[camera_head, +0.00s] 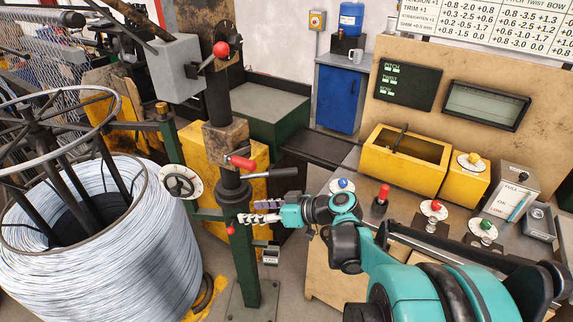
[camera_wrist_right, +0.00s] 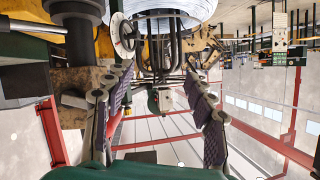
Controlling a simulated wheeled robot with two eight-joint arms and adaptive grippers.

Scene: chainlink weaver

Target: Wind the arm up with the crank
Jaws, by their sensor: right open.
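A dark column (camera_head: 246,268) stands in the middle of the head view with a rusty block (camera_head: 225,136) clamped on it. Below the block, a red grip (camera_head: 243,162) sticks out to the right; I cannot tell for certain whether it is the crank. A dark bar (camera_head: 272,174) lies just below and right of it. My right gripper (camera_head: 250,212) is beside the column, below the red grip, pointing left. In the right wrist view its two fingers (camera_wrist_right: 158,82) are spread wide, with nothing between them. My left gripper is not in view.
A large wire coil (camera_head: 100,240) fills the left. A handwheel (camera_head: 181,182) is left of the column. A red ball knob (camera_head: 221,49) is above, near a grey box (camera_head: 176,68). A yellow bin (camera_head: 405,170) and several buttons are on the bench at right.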

